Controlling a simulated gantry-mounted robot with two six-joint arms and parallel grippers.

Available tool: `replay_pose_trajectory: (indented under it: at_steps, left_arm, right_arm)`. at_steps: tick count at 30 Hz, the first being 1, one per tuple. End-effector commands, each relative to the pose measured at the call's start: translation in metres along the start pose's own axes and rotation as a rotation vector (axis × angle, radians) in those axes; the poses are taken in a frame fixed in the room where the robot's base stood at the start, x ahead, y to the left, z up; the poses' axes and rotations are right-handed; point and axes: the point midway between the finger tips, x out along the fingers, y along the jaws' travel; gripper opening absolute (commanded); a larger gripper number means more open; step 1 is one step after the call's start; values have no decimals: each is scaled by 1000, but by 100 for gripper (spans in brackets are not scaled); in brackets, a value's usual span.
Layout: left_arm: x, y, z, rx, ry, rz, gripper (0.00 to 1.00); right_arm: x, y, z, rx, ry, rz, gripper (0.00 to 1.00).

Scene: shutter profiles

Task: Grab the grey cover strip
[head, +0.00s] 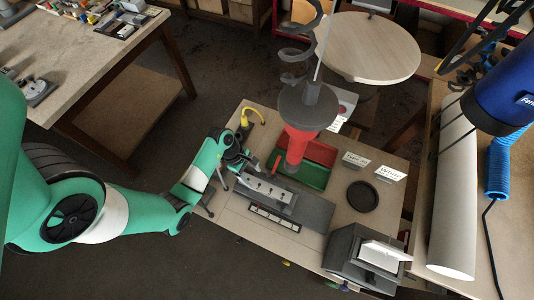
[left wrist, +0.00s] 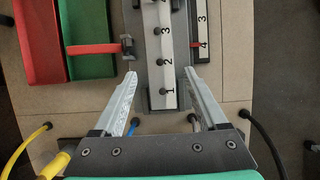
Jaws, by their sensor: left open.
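A long light grey strip (head: 264,190) with dark round knobs lies on a darker grey fixture (head: 312,211) on the small work table. In the left wrist view the strip (left wrist: 157,76) carries the numbers 1, 2 and 3. I take it for the cover strip, but cannot tell it surely from the fixture's own rail. My left gripper (head: 238,161) is near the strip's left end in the head view. In the left wrist view its fingers (left wrist: 160,80) are apart, to either side of the strip's near end, with nothing held. My right gripper is not in view.
A red tray (head: 319,151) and a green tray (head: 304,172) lie behind the fixture, under a hanging red and dark tool (head: 299,140). A numbered black-framed strip (head: 274,217) lies in front. A black round dish (head: 362,196) and a grey box (head: 349,254) stand right.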

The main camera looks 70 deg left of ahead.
Motion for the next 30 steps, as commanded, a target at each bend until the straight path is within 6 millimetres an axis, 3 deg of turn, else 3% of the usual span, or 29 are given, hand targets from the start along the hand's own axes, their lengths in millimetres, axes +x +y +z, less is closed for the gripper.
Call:
replay_pose_trajectory:
  at_steps: [3,8,18,25,30]
  left_arm:
    - [16,0,-1,0,0,0,75]
    - [19,0,-1,0,1,1,75]
    - [68,-1,-7,1,1,-1,75]
    - [68,0,-6,0,1,2,75]
    - [68,0,-6,0,1,2,46]
  right_arm:
    - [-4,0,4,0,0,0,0]
    - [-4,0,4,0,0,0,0]
    - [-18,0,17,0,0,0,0]
    - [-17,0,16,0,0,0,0]
    - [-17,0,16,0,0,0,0]
